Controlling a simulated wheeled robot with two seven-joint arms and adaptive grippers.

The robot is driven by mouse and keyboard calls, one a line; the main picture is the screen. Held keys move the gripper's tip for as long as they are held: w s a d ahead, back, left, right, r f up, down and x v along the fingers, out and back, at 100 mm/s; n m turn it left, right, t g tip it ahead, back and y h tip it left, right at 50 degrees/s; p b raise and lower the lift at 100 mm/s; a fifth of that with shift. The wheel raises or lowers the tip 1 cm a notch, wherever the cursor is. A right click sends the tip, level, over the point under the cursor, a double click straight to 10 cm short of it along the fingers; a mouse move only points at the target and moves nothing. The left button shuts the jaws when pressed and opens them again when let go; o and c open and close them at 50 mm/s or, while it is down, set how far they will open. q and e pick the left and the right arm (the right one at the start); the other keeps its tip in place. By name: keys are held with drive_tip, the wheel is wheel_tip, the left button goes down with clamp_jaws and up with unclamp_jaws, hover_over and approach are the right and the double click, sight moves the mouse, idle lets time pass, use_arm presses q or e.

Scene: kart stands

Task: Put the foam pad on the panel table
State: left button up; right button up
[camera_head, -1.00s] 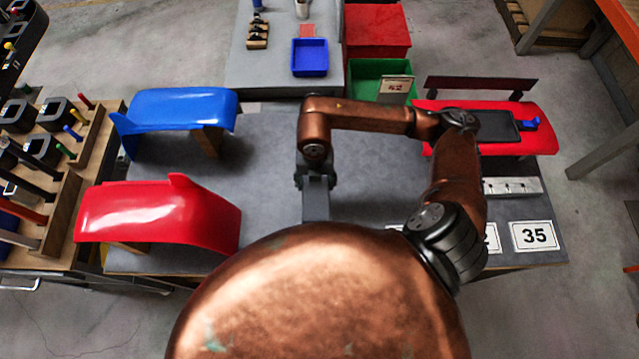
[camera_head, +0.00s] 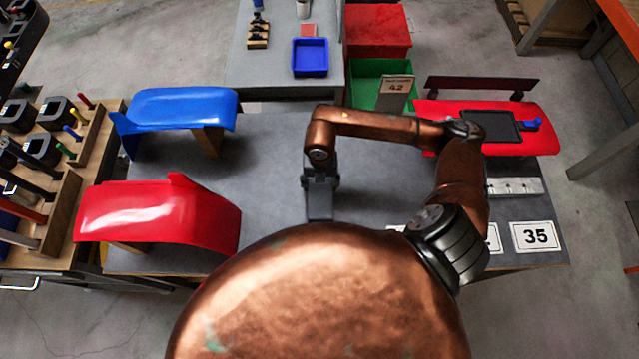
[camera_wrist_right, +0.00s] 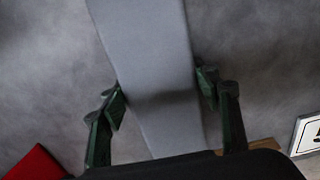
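The foam pad (camera_head: 320,206) is a plain light-grey slab. It shows over the middle of the dark grey panel table (camera_head: 262,160) in the head view. My right gripper (camera_head: 320,184) is above the pad. In the right wrist view the pad (camera_wrist_right: 155,55) runs between the two dark green fingers of the right gripper (camera_wrist_right: 163,98), which meet its two long edges. The gripper looks shut on it. The pad's near end is hidden behind the gripper body. I cannot tell whether the pad touches the tabletop. My left gripper is not in view.
A blue panel (camera_head: 180,108) and a red panel (camera_head: 160,215) stand on the table's left side. Another red panel (camera_head: 540,142) with a dark tray (camera_head: 490,126) is at the right, near a number card (camera_head: 535,236). A blue bin (camera_head: 310,58) stands behind.

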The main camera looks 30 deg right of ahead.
drive_tip(key=o, duration=0.5)
wheel_tip(320, 180, up, 12)
drive_tip(key=shift+r+p, duration=0.15)
drive_tip(key=shift+p, duration=0.15)
idle(0.3)
